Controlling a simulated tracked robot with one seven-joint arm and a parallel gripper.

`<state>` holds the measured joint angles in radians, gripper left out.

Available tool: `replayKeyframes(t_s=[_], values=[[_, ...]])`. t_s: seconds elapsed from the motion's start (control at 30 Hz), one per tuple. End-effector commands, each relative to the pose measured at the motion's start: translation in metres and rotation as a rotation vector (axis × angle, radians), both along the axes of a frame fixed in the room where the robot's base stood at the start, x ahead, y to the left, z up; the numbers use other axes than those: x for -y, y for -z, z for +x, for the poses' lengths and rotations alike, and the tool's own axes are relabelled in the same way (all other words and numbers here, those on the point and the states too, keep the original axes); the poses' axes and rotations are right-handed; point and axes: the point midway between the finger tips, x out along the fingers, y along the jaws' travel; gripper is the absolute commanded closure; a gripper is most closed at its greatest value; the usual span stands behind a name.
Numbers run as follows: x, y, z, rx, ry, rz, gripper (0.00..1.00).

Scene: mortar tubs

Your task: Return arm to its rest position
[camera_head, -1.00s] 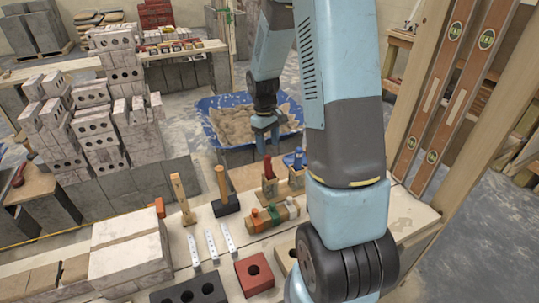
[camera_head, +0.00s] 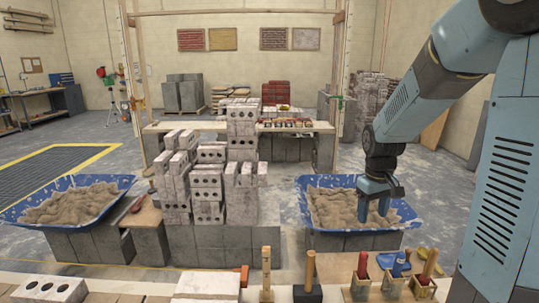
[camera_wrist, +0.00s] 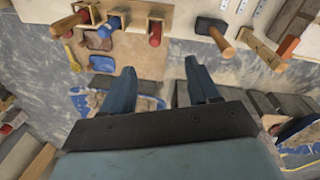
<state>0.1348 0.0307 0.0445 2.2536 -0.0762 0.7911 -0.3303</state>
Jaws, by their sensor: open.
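My gripper (camera_head: 374,212) hangs from my arm at the right of the head view, with its fingers pointing down in front of the right blue mortar tub (camera_head: 406,213). In the wrist view my gripper (camera_wrist: 160,85) shows its two fingers spread apart, with nothing between them. My gripper is open and empty. The sand-coloured mortar (camera_head: 335,207) lies in the right tub; whether the fingertips touch it I cannot tell.
A left mortar tub (camera_head: 125,184) stands on grey blocks. Stacked white bricks (camera_head: 242,130) rise between the tubs. A mallet (camera_head: 308,280) and wooden tool holders (camera_head: 358,287) line the near bench. A back bench (camera_head: 160,128) stands behind the bricks.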

Motion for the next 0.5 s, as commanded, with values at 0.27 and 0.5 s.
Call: replayKeyframes(t_s=[0.27,0.5], values=[[-0.016,-0.055,-0.043,0.113,0.066,0.007,0.39],[-0.028,-0.091,-0.084,0.204,0.125,0.028,0.39]])
